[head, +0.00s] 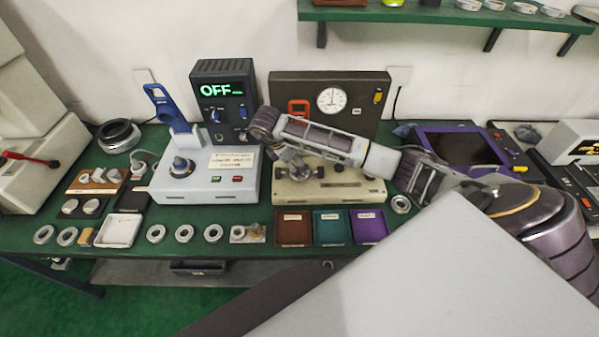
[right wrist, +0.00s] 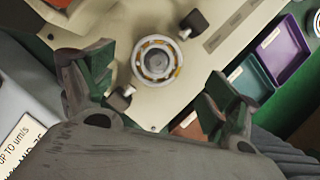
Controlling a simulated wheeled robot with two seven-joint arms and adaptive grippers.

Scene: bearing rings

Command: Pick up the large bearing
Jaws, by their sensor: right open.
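A bearing ring (right wrist: 157,60) with a steel outer race and yellowish cage lies on the beige plate (right wrist: 150,110) of the gauge fixture in the right wrist view. My right gripper (right wrist: 155,88) is open and empty, with its fingers spread to either side just short of the bearing. In the head view my right gripper (head: 294,168) is over the left part of the beige gauge base (head: 330,190), and the arm hides the bearing there. A larger dark-rimmed ring (head: 118,135) stands at the back left of the bench. My left gripper is not in view.
Two dark posts stand beside the bearing, one upper right (right wrist: 193,23) and one lower left (right wrist: 121,97). Brown (head: 293,228), teal (head: 332,228) and purple (head: 369,226) trays sit in front. A white device (head: 207,183) stands left, and several rings line the front edge.

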